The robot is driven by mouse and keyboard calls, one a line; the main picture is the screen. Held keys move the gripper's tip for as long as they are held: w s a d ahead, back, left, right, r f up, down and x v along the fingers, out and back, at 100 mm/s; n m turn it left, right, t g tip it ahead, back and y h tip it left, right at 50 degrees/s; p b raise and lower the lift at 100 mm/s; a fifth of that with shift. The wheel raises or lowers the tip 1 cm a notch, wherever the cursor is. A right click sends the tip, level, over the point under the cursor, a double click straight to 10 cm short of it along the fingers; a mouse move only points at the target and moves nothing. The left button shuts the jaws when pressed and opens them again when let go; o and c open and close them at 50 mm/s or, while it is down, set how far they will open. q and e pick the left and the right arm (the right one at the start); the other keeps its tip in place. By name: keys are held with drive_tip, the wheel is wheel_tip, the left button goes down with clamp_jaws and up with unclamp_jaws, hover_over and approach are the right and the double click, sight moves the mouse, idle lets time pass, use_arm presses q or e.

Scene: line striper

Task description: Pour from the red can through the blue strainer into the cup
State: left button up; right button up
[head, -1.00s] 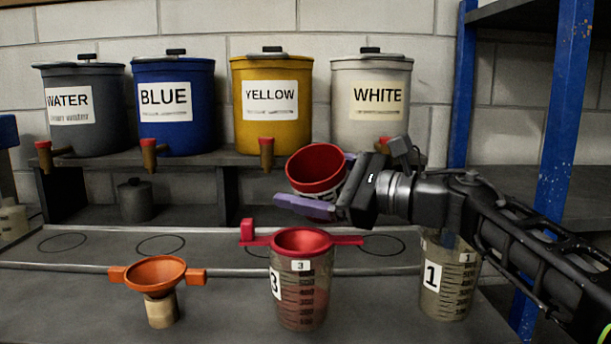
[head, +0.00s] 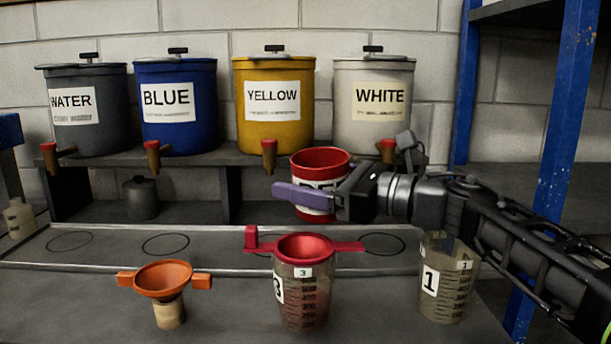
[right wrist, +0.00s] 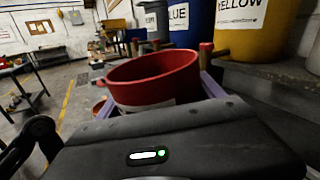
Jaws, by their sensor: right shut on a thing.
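My right gripper (head: 318,192) is shut on the red can (head: 318,160), a red can with a white label, its purple fingers on the can's sides. The can is near upright in the air, above and slightly behind cup 3. It also shows in the right wrist view (right wrist: 150,85); its contents are hidden. A red strainer (head: 305,249) sits on the clear graduated cup marked 3 (head: 305,300), whose lower part looks reddish. An orange strainer (head: 163,280) rests on a tan stand (head: 169,315) at left. I see no blue strainer. My left gripper is not in view.
Grey water (head: 88,135), blue (head: 180,135), yellow (head: 273,135) and white (head: 375,135) tanks with taps stand on the back shelf. Cup 1 (head: 440,300) stands at right, under my right arm. A blue post (head: 555,190) rises beyond it. The bench between the strainers is clear.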

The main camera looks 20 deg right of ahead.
wheel_tip(320, 180, up, 2)
drive_tip(key=shift+r+m+p, duration=0.1)
drive_tip(key=shift+m+p, duration=0.7)
drive_tip(key=shift+p, duration=0.15)
drive_tip(key=shift+f, duration=0.2)
